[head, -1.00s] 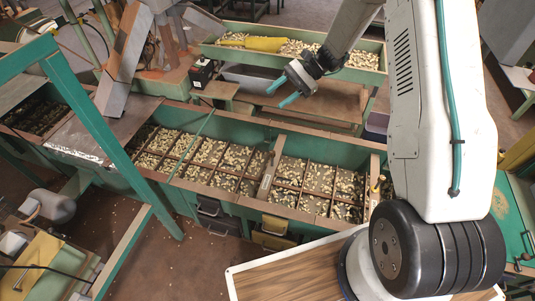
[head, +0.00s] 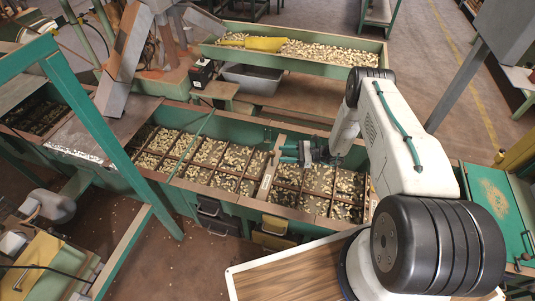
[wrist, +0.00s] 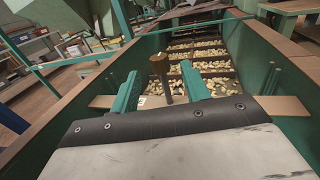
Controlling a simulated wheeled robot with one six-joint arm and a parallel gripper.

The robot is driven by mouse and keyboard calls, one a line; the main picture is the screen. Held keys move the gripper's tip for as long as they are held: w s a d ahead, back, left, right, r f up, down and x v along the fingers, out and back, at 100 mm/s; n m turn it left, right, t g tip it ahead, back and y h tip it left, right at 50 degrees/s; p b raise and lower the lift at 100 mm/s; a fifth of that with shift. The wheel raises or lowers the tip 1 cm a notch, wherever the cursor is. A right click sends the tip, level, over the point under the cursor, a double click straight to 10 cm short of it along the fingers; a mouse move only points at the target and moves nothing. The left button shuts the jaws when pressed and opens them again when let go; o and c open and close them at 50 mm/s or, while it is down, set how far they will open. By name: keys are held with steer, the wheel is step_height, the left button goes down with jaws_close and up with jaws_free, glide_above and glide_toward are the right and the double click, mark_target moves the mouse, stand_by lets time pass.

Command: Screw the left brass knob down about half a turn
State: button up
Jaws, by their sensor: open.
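The left brass knob (head: 271,154) stands on the cross board (head: 266,177) of the green hopper trough, at the left of my gripper (head: 282,152) in the head view. In the wrist view the knob (wrist: 158,65) shows as a round brownish head on a thin upright stem. My gripper (wrist: 160,80) is open, with one teal finger to each side of the knob and a gap on both sides. I see no contact. I cannot tell how far the fingertips reach past the stem.
Divided bins of nuts (head: 210,152) lie on both sides of the board, between green trough walls (wrist: 270,65). A long nut tray (head: 330,60) with a yellow object (head: 265,44) stands behind. A green post (head: 105,130) rises at left.

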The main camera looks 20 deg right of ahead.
mark_target(272, 154)
steer(key=x, duration=0.7)
steer(key=shift+w+a, duration=0.1)
steer(key=shift+a, duration=0.2)
steer(key=c, duration=1)
